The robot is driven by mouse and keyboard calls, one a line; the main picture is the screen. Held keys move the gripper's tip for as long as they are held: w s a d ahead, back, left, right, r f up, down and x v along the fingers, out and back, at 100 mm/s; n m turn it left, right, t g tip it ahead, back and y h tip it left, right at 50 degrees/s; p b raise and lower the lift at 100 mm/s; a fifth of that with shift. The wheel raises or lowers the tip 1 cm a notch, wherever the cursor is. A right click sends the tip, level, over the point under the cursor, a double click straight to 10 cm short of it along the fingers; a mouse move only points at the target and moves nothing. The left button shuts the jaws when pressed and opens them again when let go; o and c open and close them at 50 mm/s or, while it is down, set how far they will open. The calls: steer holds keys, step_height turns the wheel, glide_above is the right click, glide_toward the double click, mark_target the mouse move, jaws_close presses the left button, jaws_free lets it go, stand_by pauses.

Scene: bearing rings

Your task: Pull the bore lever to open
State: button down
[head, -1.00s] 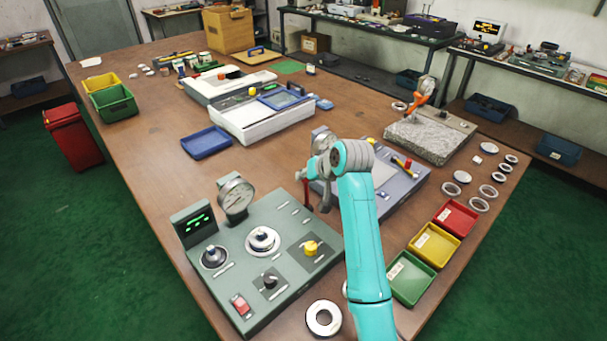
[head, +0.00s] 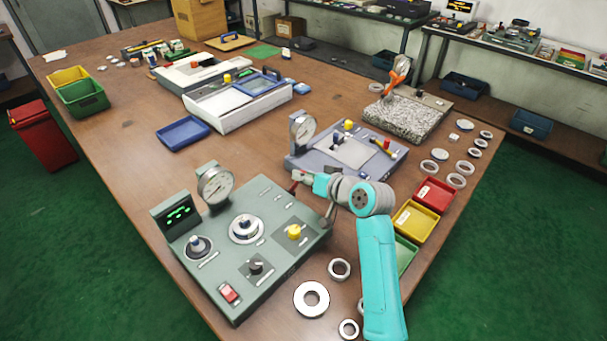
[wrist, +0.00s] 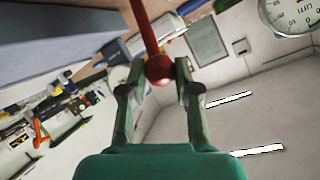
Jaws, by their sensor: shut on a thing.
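The bore lever is a red rod with a round red knob. In the wrist view the knob (wrist: 160,69) sits between the two fingertips of my gripper (wrist: 162,80), and the rod runs up out of the picture. My gripper is shut on the knob. In the head view my gripper (head: 304,177) reaches left to the red lever (head: 292,187) at the back right corner of the green gauge unit (head: 272,208). The lever is small there and partly hidden by the gripper, so its exact tilt is hard to tell.
A round dial gauge (head: 215,185) stands on the green unit. A grey-blue unit (head: 375,158) with its own dial stands just behind my gripper. Loose rings (head: 311,299) lie in front. Red, yellow and green trays (head: 414,220) are at the right.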

steer(key=shift+d+f, duration=0.15)
steer(key=shift+f, duration=0.2)
steer(key=c, duration=0.8)
jaws_free()
steer(key=shift+c, duration=0.2)
steer(key=shift+r, duration=0.1)
steer(key=v, duration=1.2)
steer(key=shift+s, duration=0.1)
